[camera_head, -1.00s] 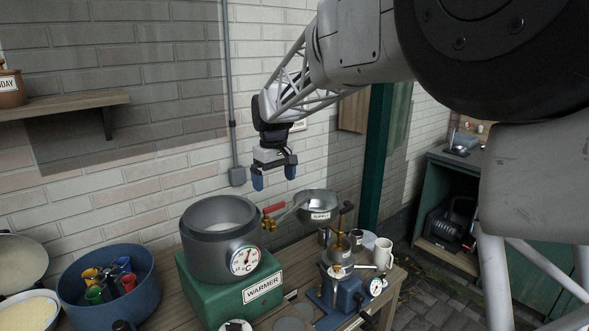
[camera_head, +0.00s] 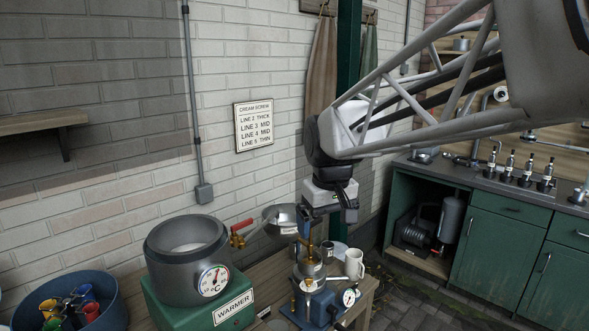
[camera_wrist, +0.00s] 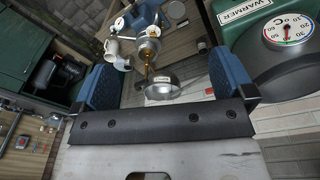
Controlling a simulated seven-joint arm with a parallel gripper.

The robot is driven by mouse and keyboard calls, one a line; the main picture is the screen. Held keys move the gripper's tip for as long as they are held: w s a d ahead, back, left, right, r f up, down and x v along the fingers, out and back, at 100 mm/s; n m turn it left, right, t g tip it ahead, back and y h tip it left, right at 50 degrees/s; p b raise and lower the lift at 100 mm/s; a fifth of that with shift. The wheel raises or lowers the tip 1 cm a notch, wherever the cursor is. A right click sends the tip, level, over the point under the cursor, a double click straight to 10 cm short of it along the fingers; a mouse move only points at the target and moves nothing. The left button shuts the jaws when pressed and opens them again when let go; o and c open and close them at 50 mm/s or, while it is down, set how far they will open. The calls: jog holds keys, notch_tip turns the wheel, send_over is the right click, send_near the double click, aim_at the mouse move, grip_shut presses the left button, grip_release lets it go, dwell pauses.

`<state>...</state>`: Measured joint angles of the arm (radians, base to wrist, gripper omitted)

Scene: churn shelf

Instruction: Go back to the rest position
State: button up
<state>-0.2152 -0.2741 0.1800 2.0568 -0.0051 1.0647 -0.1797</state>
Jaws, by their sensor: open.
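My gripper (camera_head: 328,222) hangs from the lattice arm above the right end of the workbench, over the blue-based machine with the brass spindle (camera_head: 310,277). In the wrist view its two blue fingers (camera_wrist: 165,90) stand wide apart with nothing between them. Beyond them, apart from the fingers, show the metal supply pan (camera_wrist: 163,88) and the blue-based machine (camera_wrist: 147,45).
The grey pot (camera_head: 187,262) sits on the green warmer (camera_head: 222,312), with a red-handled tap. A white mug (camera_head: 354,263) stands beside the machine. A blue tub (camera_head: 108,312) holds coloured cups. Green cabinets (camera_head: 500,245) stand at right. A sign (camera_head: 253,124) hangs on the brick wall.

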jog(key=s+d+f+m, duration=0.2)
jog(key=s+d+f, duration=0.2)
jog(key=s, duration=0.7)
jog(key=s+d+f+m+t, duration=0.1)
jog(key=s+d+f, duration=0.3)
jog(key=s+d, duration=0.4)
jog(key=s+m, duration=0.1)
jog(key=s, duration=0.3)
jog(key=shift+s+m, duration=0.2)
jog(key=shift+m, duration=0.2)
jog(key=shift+f, duration=0.1)
dwell(5.2)
